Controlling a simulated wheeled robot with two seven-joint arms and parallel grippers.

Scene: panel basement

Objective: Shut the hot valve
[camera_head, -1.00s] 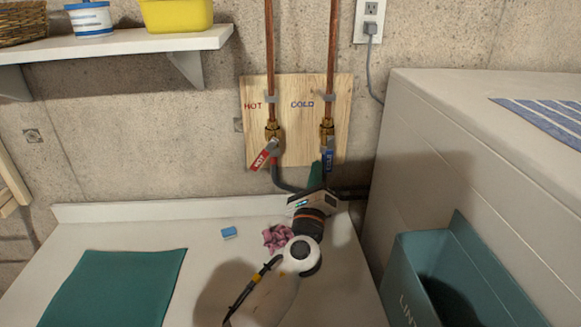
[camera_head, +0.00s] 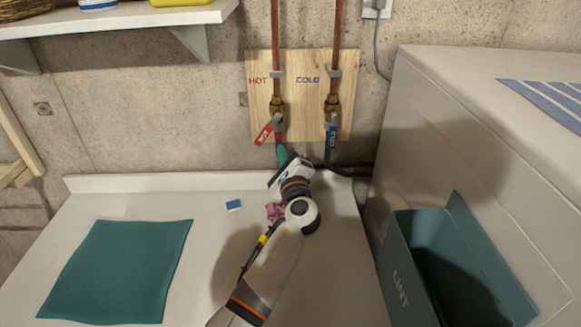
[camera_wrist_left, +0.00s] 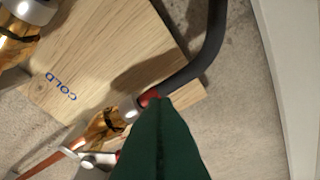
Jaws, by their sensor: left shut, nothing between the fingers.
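The hot valve (camera_head: 277,105) is brass on a copper pipe, under the red word HOT. Its red lever (camera_head: 267,131) slants down to the left. The cold valve (camera_head: 332,106) is to the right, its blue lever (camera_head: 331,140) pointing straight down. My left gripper (camera_head: 282,153) is shut and empty, its green fingers pointing up just below the hot valve, right of the red lever. In the left wrist view the shut fingers (camera_wrist_left: 162,110) overlap a red collar (camera_wrist_left: 149,98) on the black hose; I cannot tell if they touch. The lever is mostly hidden there.
The wooden board (camera_head: 301,124) carries both valves. A black hose (camera_head: 348,172) runs right. A teal lint bin (camera_head: 402,285) and a white appliance (camera_head: 440,140) stand at the right. A pink cloth (camera_head: 274,211), blue sponge (camera_head: 233,206) and teal mat (camera_head: 115,270) lie on the counter.

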